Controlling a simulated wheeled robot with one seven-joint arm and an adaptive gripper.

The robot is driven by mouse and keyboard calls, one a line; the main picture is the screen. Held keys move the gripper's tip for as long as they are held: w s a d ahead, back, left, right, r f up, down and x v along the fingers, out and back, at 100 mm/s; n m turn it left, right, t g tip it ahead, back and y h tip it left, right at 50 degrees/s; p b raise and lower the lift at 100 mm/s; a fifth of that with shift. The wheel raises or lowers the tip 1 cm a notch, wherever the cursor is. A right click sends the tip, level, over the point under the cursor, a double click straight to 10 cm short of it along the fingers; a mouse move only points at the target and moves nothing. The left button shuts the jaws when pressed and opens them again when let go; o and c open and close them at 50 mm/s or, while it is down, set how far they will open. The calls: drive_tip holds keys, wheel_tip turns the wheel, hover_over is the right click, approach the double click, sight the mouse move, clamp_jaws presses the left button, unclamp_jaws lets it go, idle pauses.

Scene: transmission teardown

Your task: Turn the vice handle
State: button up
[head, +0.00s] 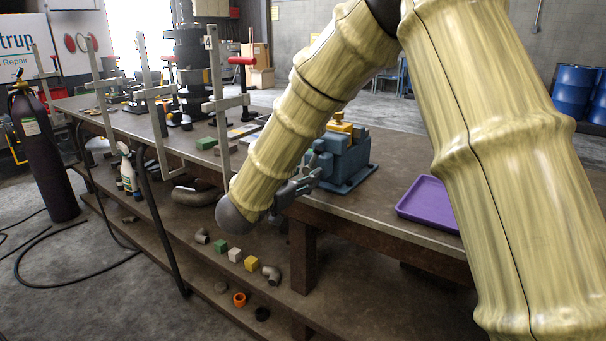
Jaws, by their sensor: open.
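A blue-grey bench vice (348,162) with a yellow piece (340,125) at its top stands on the workbench near its front edge. My arm comes down from the upper right and ends at the left of the vice. My gripper (312,172) is dark grey and small in the view, with its fingers open toward the vice's left front side. The vice handle is not clearly visible; the gripper and arm cover that side. I cannot tell whether the fingers touch the handle.
The workbench (390,227) has a purple tray (430,204) to the vice's right. Upright bar clamps (218,105) stand along its left front edge. A lower shelf (205,262) holds pipe pieces and small coloured blocks. A dark gas cylinder (45,150) stands at far left.

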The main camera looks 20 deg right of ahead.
drive_tip(key=shift+w+d, duration=0.1)
drive_tip(key=shift+d, duration=0.05)
clamp_jaws()
drive_tip(key=shift+r+n+p, duration=0.15)
drive_tip(key=shift+n+p, duration=0.25)
drive_tip(key=shift+p, duration=0.4)
